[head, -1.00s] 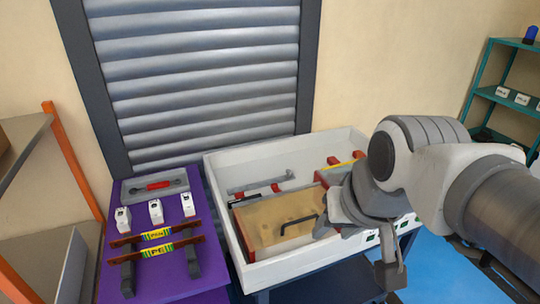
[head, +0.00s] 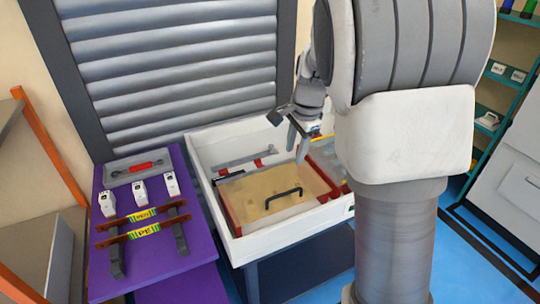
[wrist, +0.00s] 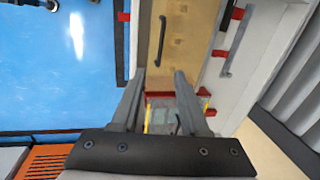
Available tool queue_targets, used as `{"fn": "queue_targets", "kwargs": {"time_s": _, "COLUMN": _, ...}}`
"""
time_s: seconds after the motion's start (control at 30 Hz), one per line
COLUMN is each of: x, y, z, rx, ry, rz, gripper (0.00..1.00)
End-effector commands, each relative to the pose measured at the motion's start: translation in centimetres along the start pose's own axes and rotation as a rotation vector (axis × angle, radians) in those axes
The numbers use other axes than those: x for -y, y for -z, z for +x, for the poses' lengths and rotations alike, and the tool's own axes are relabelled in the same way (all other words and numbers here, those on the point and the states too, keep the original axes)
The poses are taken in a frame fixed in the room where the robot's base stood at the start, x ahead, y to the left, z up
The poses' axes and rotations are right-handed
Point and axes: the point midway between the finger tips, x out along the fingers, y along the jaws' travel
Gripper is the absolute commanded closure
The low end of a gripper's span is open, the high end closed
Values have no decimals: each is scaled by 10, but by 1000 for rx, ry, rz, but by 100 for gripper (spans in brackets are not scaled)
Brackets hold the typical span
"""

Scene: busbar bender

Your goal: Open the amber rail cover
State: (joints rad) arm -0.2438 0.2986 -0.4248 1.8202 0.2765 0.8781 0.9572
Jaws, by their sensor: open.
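An amber-tan cover panel (head: 255,190) with a black bar handle (head: 283,198) lies flat between red end pieces inside a white tray-like housing (head: 290,225). It looks shut. In the wrist view the amber panel (wrist: 185,25) and its handle (wrist: 161,40) show beyond my fingertips. My gripper (head: 295,138) is open and empty, above the back right part of the housing and apart from the handle. In the wrist view my gripper (wrist: 160,78) frames a second, clearer section with red ends and a dark handle. My arm hides the housing's right side in the head view.
A purple table (head: 150,240) with white modules, labelled bars and a grey tray stands to the left. A grey metal bar (head: 245,160) lies at the housing's back. A slatted shutter (head: 180,70) stands behind.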

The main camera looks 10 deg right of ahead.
Motion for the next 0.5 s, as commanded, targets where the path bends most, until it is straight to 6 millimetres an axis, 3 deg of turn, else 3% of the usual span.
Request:
{"fn": "queue_targets", "kwargs": {"time_s": 0.27, "x": 5, "y": 4, "z": 21, "rx": -7, "ry": -13, "rz": 41, "gripper": 55}}
{"fn": "queue_targets", "kwargs": {"time_s": 0.5, "x": 3, "y": 4, "z": 68, "rx": -7, "ry": -15, "rz": 38, "gripper": 55}}
